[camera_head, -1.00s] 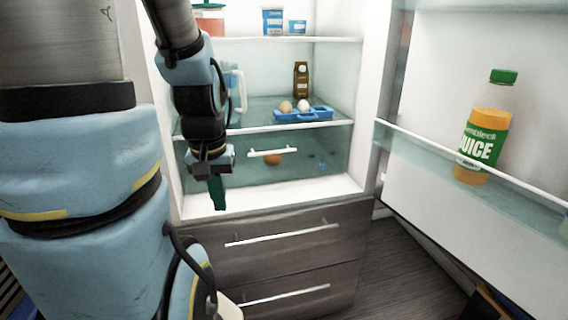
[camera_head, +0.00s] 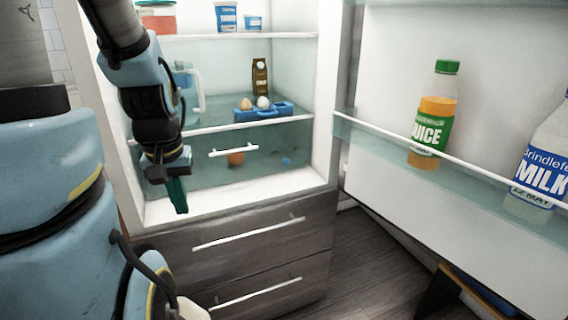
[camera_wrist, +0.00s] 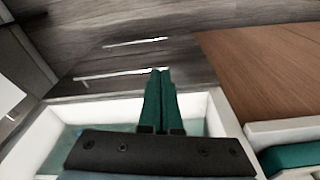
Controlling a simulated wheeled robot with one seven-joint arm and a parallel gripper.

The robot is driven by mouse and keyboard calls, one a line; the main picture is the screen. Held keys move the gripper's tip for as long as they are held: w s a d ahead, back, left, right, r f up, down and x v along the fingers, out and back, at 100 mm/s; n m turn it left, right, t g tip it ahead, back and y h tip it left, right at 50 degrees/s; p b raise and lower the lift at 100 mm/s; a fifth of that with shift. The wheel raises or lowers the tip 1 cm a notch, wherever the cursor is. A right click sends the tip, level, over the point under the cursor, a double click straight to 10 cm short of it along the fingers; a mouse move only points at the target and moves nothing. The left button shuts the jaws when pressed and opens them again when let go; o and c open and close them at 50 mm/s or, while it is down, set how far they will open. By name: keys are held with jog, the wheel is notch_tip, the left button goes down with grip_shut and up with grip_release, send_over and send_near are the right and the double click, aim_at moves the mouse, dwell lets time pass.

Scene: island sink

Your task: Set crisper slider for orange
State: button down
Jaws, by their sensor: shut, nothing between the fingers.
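The clear crisper drawer (camera_head: 205,172) sits at the bottom of the open fridge, with a white handle (camera_head: 233,151) on its front. The orange (camera_head: 236,159) shows through the drawer front, just below the handle. A small blue spot (camera_head: 287,161) shows at the drawer's right; I cannot tell whether it is the slider. My gripper (camera_head: 180,209) has green fingers and is shut and empty. It points down in front of the drawer's left part, left of the handle. In the wrist view the two fingers (camera_wrist: 161,75) lie together.
The open door at right holds a juice bottle (camera_head: 433,115) and a milk bottle (camera_head: 543,165). A blue egg tray (camera_head: 283,111) with eggs and a brown carton (camera_head: 260,77) stand on the shelf above the crisper. Wooden drawers (camera_head: 250,240) lie below. The floor at right is partly clear.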

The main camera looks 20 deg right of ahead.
aim_at(287, 162)
dwell(0.4)
